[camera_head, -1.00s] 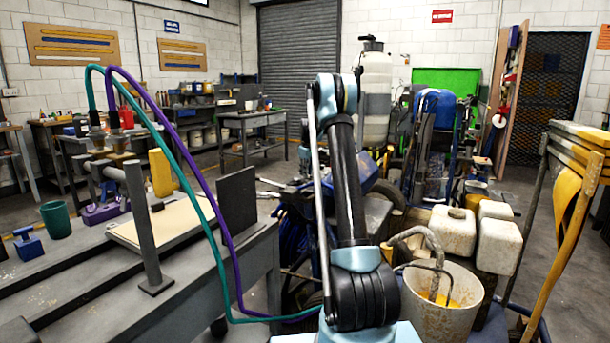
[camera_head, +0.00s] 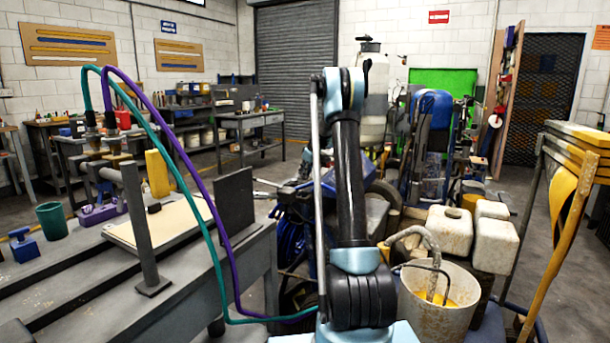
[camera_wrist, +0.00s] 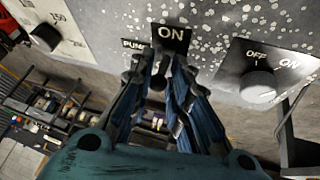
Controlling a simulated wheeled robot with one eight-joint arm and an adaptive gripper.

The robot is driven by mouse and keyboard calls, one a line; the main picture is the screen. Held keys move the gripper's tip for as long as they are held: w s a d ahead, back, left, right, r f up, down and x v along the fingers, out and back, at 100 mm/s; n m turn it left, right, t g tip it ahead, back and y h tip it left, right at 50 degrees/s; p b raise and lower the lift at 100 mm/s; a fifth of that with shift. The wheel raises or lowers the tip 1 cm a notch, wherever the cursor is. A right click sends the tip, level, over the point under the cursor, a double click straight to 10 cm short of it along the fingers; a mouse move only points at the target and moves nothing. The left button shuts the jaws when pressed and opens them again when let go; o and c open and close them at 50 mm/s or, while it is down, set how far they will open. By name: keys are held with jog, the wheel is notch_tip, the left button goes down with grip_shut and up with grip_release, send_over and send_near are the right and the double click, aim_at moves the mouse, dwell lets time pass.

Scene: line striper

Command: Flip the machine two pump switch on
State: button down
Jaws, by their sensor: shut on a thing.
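In the wrist view, my gripper (camera_wrist: 160,78) has its two blue-grey fingers drawn together at a black plate (camera_wrist: 170,40) marked ON. A label beginning "PU" is partly covered at the left of the fingers. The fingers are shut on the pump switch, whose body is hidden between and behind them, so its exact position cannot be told. The speckled grey machine panel (camera_wrist: 225,30) surrounds the plate. In the head view, my arm reaches forward over machine parts, and my gripper is hidden there.
A black knob (camera_wrist: 258,82) on an OFF/ON plate sits right of my fingers. A dial (camera_wrist: 44,37) with numbers is at the left. In the head view, a bucket (camera_head: 432,312), white containers (camera_head: 492,245) and a yellow-topped rack (camera_head: 580,150) crowd the right; a workbench (camera_head: 75,285) is left.

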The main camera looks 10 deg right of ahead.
jog(key=c, duration=1.6)
grip_release()
jog(key=shift+w+d, duration=0.1)
jog(key=shift+d, duration=0.3)
jog(key=shift+a, duration=0.2)
jog(key=v, duration=1.2)
jog(key=shift+f, duration=0.1)
